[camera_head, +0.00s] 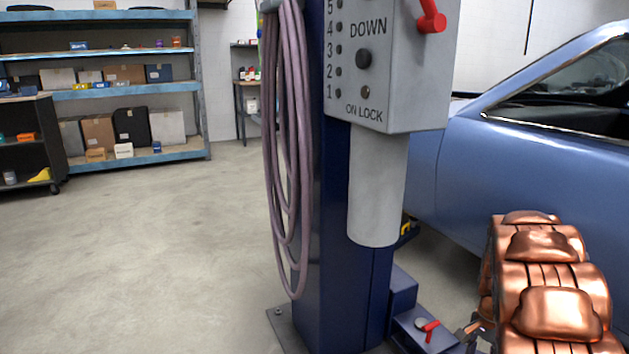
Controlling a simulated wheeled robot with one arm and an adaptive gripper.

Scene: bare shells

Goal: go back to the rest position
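I cannot make out my gripper in the head view. A large copper-coloured, segmented shape (548,285) with rounded bulges fills the lower right corner and runs out of the picture. I cannot tell from this frame what it is. A small dark piece at its lower left is too unclear to name.
A blue lift post (345,290) stands close in front, with a grey control box (390,60), hanging mauve hose (288,150) and red-levered foot (430,328). A blue car (460,150) is at the right. Loaded shelves (135,88) stand back left. The left floor is clear.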

